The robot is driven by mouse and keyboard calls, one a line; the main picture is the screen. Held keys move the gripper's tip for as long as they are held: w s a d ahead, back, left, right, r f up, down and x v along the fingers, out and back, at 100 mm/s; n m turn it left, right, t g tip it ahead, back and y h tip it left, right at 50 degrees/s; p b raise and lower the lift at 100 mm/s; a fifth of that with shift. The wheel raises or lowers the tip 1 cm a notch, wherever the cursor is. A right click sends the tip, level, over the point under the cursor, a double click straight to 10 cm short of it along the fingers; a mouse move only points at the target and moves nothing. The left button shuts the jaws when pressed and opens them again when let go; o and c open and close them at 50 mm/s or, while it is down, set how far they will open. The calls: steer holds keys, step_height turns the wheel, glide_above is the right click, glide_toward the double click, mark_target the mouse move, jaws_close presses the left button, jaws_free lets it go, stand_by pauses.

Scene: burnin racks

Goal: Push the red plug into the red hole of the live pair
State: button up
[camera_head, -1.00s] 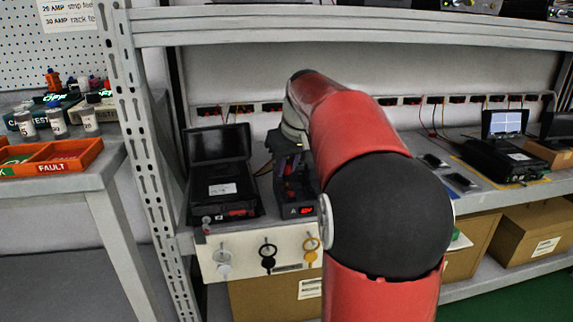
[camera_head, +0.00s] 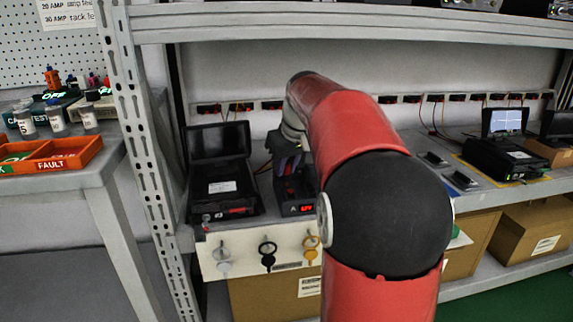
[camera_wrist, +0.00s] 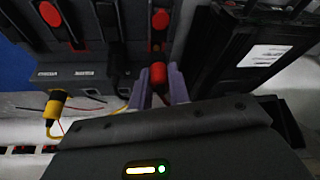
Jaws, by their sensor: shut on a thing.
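My gripper (camera_wrist: 161,92) has two purple fingers in the wrist view. They are shut on the red plug (camera_wrist: 158,73), which sits between them. The plug's front end points at a dark unit (camera_wrist: 108,55) with red round knobs or caps on it. The contact between plug and unit is too dark to make out. I cannot tell the red hole or which pair is live. In the head view my gripper (camera_head: 286,163) is above a small black unit with a red display (camera_head: 304,209); my arm partly hides it, and the plug does not show clearly there.
A yellow plug (camera_wrist: 53,106) with a cable hangs beside the unit in the wrist view. An open black case (camera_head: 222,190) stands close left of the unit. The upper shelf (camera_head: 350,27) runs overhead.

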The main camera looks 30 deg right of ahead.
steer(key=shift+f+b, duration=0.5)
steer(key=shift+f, duration=0.45)
stand_by(1.0)
steer(key=o, duration=0.9)
steer(key=shift+o, duration=0.3)
steer(key=o, duration=0.3)
steer(key=shift+o, duration=0.2)
steer(key=shift+d, duration=0.1)
